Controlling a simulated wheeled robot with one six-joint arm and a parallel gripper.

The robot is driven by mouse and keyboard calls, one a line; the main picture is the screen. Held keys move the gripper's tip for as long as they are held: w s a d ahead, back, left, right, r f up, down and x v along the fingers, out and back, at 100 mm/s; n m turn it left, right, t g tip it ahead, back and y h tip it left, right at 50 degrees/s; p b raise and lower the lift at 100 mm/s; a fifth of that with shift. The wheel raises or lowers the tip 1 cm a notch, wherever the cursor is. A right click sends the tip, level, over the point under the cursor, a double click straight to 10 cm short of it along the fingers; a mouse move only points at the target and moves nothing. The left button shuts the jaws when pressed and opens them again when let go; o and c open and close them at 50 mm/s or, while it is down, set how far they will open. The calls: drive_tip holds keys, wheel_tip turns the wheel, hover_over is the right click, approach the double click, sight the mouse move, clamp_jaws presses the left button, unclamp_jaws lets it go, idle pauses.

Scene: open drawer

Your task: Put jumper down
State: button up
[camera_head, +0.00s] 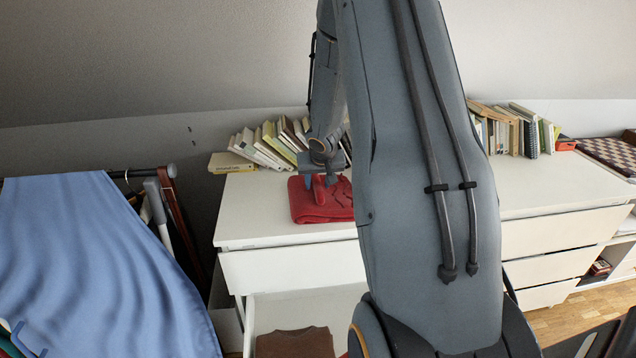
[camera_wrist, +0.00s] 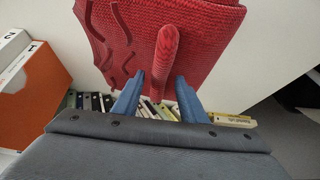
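The red knitted jumper (camera_head: 310,211) lies folded on the white dresser top (camera_head: 250,217), just left of my arm, which hides its right part. My gripper (camera_head: 322,181) points down at the jumper. In the wrist view the jumper (camera_wrist: 205,45) fills the upper middle, with a raised fold standing up between the fingers. My gripper (camera_wrist: 160,82) has its two blue fingers apart, one on each side of this fold, with visible gaps. It looks open and not clamped on the cloth.
Leaning books (camera_head: 265,145) stand behind the jumper; more books (camera_head: 515,130) stand at the right. An open drawer (camera_head: 300,305) below holds a brown garment (camera_head: 295,343). A blue cloth (camera_head: 95,270) hangs on a rack at the left. The dresser top left of the jumper is clear.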

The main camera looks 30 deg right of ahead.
drive_tip(key=p+v, duration=0.6)
drive_tip(key=v, duration=0.5)
drive_tip(key=s+a+r+n+g+y, duration=0.1)
drive_tip(key=s+a+r+n, duration=0.1)
drive_tip(key=s+a, duration=0.8)
drive_tip(key=s+a+r+n+g+y, duration=0.1)
drive_tip(key=s+a+r+n+g, duration=0.1)
drive_tip(key=s+a, duration=0.9)
drive_tip(key=a+r+n, duration=0.1)
drive_tip(key=a, duration=0.3)
drive_tip(key=shift+s+a+r+g+y, duration=0.2)
drive_tip(key=shift+s+a+g+y, duration=0.05)
drive_tip(key=shift+s+g+y, duration=0.05)
